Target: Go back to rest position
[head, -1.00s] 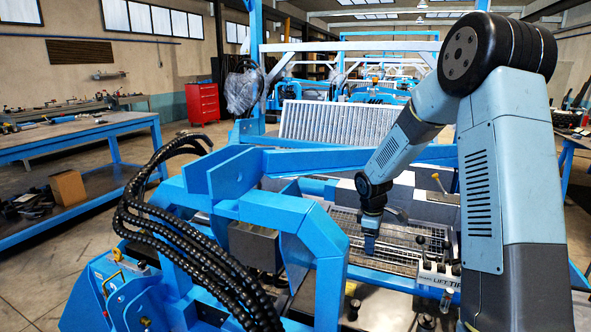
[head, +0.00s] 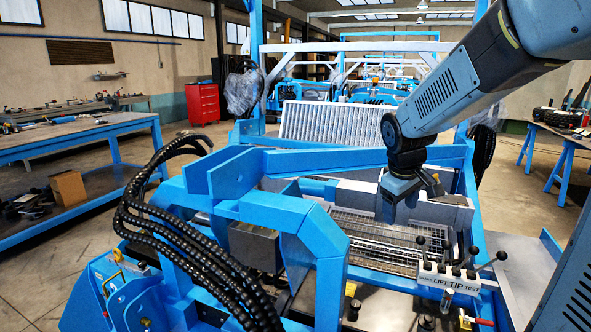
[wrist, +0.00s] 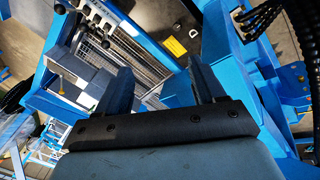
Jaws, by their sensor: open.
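My gripper (head: 388,212) points down above the sieve grate (head: 375,240) in the blue machine frame, in the head view. In the wrist view my gripper (wrist: 165,82) shows two dark fingers spread apart, with nothing between them. Below them are the grate (wrist: 135,62) and blue frame beams. My arm comes in from the upper right of the head view.
A lever panel (head: 447,278) marked LIFT TIP TEST stands right of the grate. Black hoses (head: 190,235) arch over the blue frame (head: 275,210) at left. A blue workbench (head: 80,135) and red cabinet (head: 202,103) stand farther left.

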